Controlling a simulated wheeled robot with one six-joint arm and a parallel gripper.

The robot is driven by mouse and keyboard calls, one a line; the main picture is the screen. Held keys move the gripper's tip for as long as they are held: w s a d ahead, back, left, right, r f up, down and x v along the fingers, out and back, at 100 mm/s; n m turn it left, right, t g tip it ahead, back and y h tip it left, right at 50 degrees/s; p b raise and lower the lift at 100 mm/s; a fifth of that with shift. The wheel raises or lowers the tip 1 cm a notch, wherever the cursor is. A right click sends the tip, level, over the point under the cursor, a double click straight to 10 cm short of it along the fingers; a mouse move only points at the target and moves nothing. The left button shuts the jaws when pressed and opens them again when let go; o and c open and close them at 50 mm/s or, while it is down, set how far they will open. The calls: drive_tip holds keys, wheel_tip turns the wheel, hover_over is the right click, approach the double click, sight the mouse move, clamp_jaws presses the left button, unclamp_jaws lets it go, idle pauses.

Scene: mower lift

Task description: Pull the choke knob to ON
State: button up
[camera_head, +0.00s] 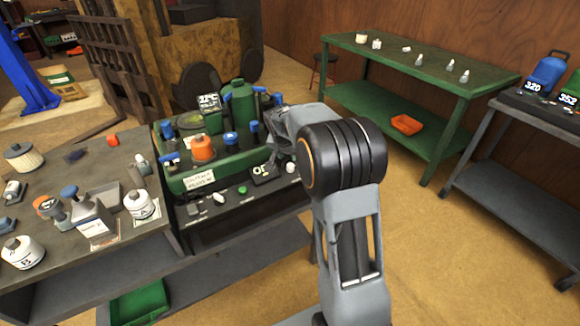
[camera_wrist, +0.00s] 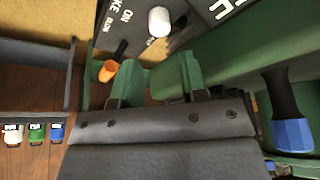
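The orange knob is just left of the left finger. In the head view a white knob (camera_head: 290,167) shows on the front panel; my arm hides my fingertips.
The green machine (camera_head: 240,145) carries an orange cap (camera_head: 203,148) and several blue-topped parts. A blue knob (camera_wrist: 292,134) is right of my gripper. A cluttered workbench (camera_head: 95,172) adjoins at left. A green table (camera_head: 440,75) stands behind, with open floor before it.

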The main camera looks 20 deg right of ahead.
sight(290, 165)
drive_tip(key=x, duration=0.8)
drive_tip(key=shift+c, duration=0.5)
clamp_jaws()
drive_tip(key=shift+b, duration=0.3)
